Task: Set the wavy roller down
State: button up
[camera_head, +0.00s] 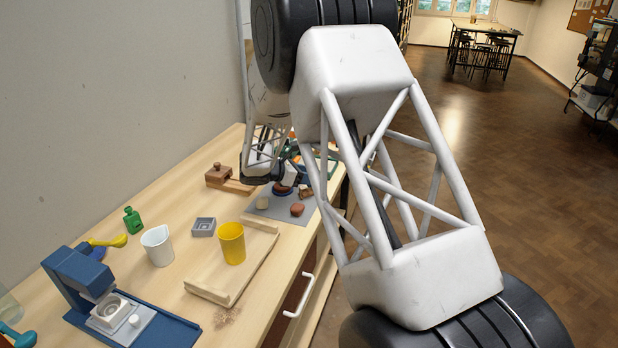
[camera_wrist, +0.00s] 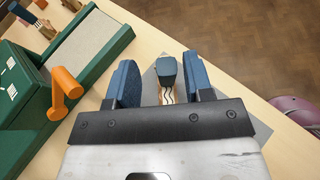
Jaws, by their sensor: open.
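In the wrist view my gripper (camera_wrist: 160,60) has its two blue fingers apart. A small block-like piece with a dark blue-green top and a pale side with black wavy lines, seemingly the wavy roller (camera_wrist: 167,72), is between the fingers. A gap shows on each side of it, and its lower part is hidden by the gripper body. It is at a grey mat (camera_wrist: 232,92); contact with the mat cannot be made out. In the head view my gripper is small and partly hidden near the far end of the same grey mat (camera_head: 270,210).
A green machine (camera_wrist: 28,112) with an orange handle (camera_wrist: 66,88) stands left in the wrist view. In the head view a terracotta lump (camera_head: 297,209) lies on the mat. A wooden tray (camera_head: 208,293) with a yellow cup (camera_head: 231,243), a white cup (camera_head: 157,246) and a blue press (camera_head: 75,275) stand nearer.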

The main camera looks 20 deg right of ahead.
jog(key=v, duration=1)
jog(key=shift+a+r, duration=0.1)
jog(key=shift+a, duration=0.05)
dwell(0.3)
jog(key=s+a+r+m+y, duration=0.1)
jog(key=s+r+m+y, duration=0.35)
jog(key=s, duration=0.75)
jog(key=s+a+r+m+y, duration=0.2)
jog(key=s+r+m, duration=0.4)
jog(key=s, duration=0.6)
jog(key=s+a+r+m+t+y, duration=0.1)
jog(key=s+a+m+y, duration=0.2)
jog(key=s, duration=0.9)
jog(key=s+a+r+m+t+y, duration=0.1)
jog(key=s+a+m+y, duration=0.3)
jog(key=s, duration=0.7)
jog(key=shift+s+a+m+t, duration=0.2)
jog(key=shift+s+m+t, duration=0.1)
jog(key=shift+s+m, duration=0.05)
